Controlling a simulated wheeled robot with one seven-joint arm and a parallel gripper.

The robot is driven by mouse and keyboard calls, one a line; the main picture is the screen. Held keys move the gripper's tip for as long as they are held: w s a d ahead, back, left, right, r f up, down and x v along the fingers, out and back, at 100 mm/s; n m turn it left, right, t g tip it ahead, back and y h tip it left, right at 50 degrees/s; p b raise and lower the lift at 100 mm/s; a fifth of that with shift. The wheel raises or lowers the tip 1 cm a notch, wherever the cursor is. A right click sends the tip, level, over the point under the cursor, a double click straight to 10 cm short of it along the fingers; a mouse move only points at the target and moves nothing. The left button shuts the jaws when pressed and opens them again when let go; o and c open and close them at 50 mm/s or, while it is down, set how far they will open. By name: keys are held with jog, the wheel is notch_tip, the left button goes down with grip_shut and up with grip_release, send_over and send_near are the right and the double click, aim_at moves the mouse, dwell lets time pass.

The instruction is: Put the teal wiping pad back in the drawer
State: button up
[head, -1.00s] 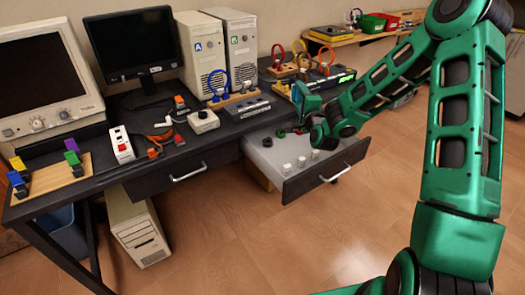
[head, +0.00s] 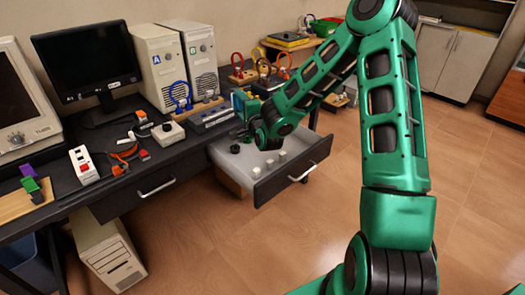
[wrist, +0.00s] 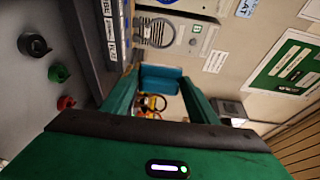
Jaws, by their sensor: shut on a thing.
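My gripper (head: 243,104) is over the back part of the open drawer, close to the desk's front edge. In the wrist view its two green fingers (wrist: 160,92) are shut on the teal wiping pad (wrist: 162,77), which shows as a blue-teal block between the fingertips. The drawer (head: 283,184) is pulled out under the right part of the desk, with a light grey inside and a dark front. The drawer's inside also shows at the left of the wrist view (wrist: 25,85).
The drawer holds white knobs (head: 270,164), a black knob (wrist: 34,45), a green knob (wrist: 59,72) and a red knob (wrist: 66,103). A ring stand (head: 183,95) and a grey box (head: 212,117) stand on the desk (head: 60,211). Floor right of the drawer is clear.

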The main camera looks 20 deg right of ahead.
jog(key=shift+a+f+g, duration=0.1)
jog(key=shift+f+g, duration=0.05)
jog(key=shift+g, duration=0.25)
jog(key=shift+a+g, duration=0.15)
jog(key=shift+g, duration=0.75)
